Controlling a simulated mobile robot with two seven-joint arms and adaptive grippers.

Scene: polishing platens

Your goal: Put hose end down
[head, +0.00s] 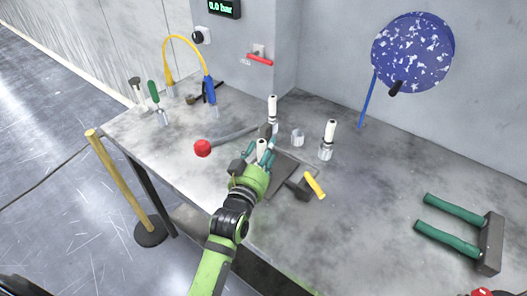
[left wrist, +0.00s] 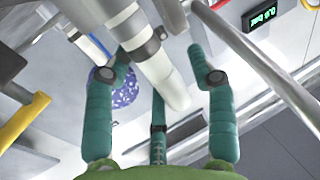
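My left gripper (head: 264,153) is over the bench, with its green palm and teal fingers around a white, rounded hand piece (head: 262,148). In the left wrist view, this white piece with a grey band (left wrist: 165,75) runs between the spread fingers (left wrist: 167,65). Gaps show beside it, and I see no firm grip. I cannot tell whether it is the hose end. A yellow hose (head: 185,41) arches at the back left, with a blue end (head: 210,88) low near the bench. My right gripper is not in view.
Similar white pieces stand behind (head: 272,107) and to the right (head: 329,132). A red knob (head: 203,148) is left of my gripper, a yellow-handled tool (head: 315,185) to its right. A block with green handles (head: 490,243) lies at right. The right middle bench is clear.

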